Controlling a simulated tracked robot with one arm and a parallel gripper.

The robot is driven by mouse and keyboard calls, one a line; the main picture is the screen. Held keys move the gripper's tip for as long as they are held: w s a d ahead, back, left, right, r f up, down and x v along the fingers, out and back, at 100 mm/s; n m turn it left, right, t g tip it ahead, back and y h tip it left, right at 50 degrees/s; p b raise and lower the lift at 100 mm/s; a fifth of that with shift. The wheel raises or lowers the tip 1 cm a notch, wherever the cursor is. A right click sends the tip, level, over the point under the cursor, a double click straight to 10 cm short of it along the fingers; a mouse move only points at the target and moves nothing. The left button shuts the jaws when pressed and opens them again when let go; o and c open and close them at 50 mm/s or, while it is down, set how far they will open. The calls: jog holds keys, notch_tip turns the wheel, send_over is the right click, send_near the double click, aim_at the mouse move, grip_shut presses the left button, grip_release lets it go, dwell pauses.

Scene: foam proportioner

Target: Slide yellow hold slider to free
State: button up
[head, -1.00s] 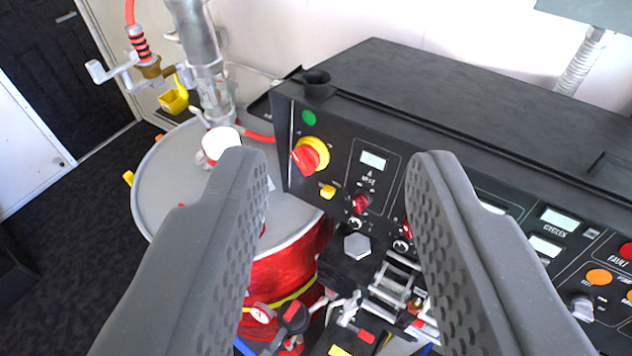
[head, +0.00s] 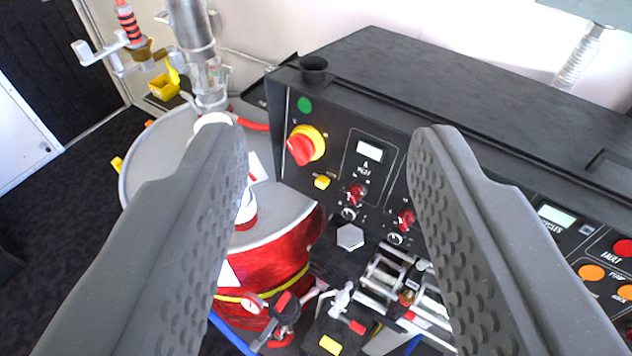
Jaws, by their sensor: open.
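Another yellow piece (head: 330,345) shows low at the bottom edge; I cannot tell which of the two is the hold slider. My gripper (head: 334,140) is open and empty. Its two grey fingers frame the left part of the panel, and the panel slider appears between them. The gripper looks apart from the panel.
A red drum (head: 270,265) with a grey lid stands left of the console, partly behind my left finger. Red knobs (head: 356,193), a hex bolt head (head: 350,237) and metal fittings (head: 385,275) lie near the slider. A black cup (head: 313,68) tops the console. Dark floor is free at left.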

jog(key=shift+n, duration=0.8)
jog(key=w+f, duration=0.1)
jog(key=w+a+f, duration=0.1)
jog(key=w, duration=0.1)
jog(key=w+a+f, duration=0.1)
jog(key=w+f, duration=0.1)
jog(key=shift+w+a+f, duration=0.1)
jog(key=shift+w+a, duration=0.05)
jog(key=shift+w, duration=0.05)
grip_shut()
jog(key=w+a+f+n+p, duration=0.1)
jog(key=w+a+f+n, duration=0.15)
jog(key=w+f, duration=0.55)
jog(key=w+a+f+n, duration=0.25)
jog(key=w+f, duration=0.25)
jog(key=f, duration=0.4)
jog(key=w+d+f+n+t+h, duration=0.1)
jog(key=f+n, duration=0.3)
jog(key=f, duration=0.6)
jog(key=w+d+f+n+t+h+p, duration=0.1)
jog(key=f+n, duration=0.3)
jog(key=f, duration=0.6)
jog(key=shift+w+d+n+h, duration=0.4)
jog(key=shift+w+d+h, duration=0.05)
jog(key=shift+d+h, duration=0.3)
